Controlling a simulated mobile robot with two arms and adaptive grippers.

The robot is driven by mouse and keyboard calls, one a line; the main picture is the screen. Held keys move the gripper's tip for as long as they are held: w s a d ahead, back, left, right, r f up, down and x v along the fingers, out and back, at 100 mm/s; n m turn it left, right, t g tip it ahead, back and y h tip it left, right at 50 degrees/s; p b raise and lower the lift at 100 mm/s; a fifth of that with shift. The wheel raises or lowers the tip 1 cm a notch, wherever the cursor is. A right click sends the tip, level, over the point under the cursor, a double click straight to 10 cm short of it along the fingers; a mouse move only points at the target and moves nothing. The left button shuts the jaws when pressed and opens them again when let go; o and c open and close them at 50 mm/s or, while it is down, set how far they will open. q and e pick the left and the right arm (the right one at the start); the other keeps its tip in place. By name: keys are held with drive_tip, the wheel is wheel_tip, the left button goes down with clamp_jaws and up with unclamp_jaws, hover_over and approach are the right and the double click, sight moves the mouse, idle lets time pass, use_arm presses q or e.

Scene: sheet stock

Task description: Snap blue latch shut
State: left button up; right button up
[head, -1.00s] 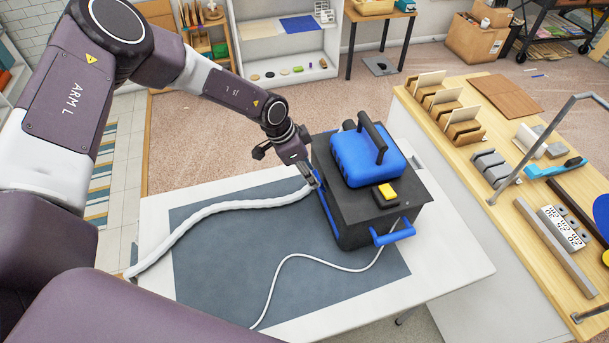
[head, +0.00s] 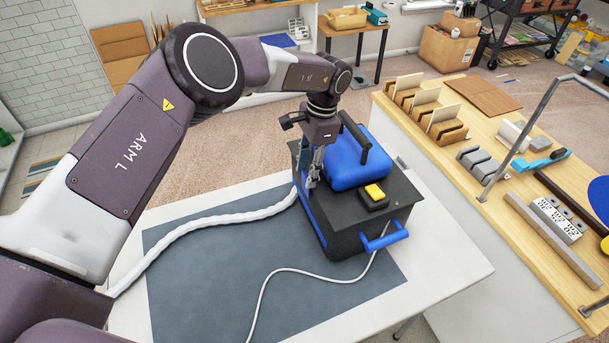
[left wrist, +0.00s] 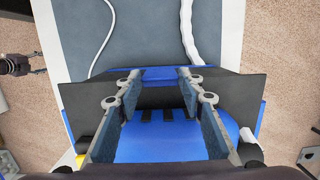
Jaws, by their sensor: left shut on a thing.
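A black machine (head: 345,245) with a blue domed lid (head: 350,165) and black handle stands on the dark mat. My left gripper (head: 311,180) points down at the machine's left top edge. In the left wrist view, my left gripper (left wrist: 158,76) has its fingers spaced apart, with a blue bar, which looks like the blue latch (left wrist: 160,74), between the fingertips. The gripper is shut on it. Blue also shows along the machine's left side in the head view. The fingers partly hide that edge.
A yellow button (head: 374,191) sits on the machine's top, and a blue bar handle (head: 388,238) juts from its front. A white hose (head: 200,228) and thin cord (head: 290,271) cross the mat (head: 190,300). A wooden bench (head: 490,150) holding several items stands right.

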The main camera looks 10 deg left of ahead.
use_arm(q)
drive_tip(key=o, duration=1.2)
drive_tip(key=shift+f, duration=0.15)
wheel_tip(320, 180, up, 12)
drive_tip(key=w+d, duration=0.1)
drive_tip(key=shift+w+d, duration=0.15)
drive_tip(key=shift+d, duration=0.25)
drive_tip(key=shift+f, duration=0.1)
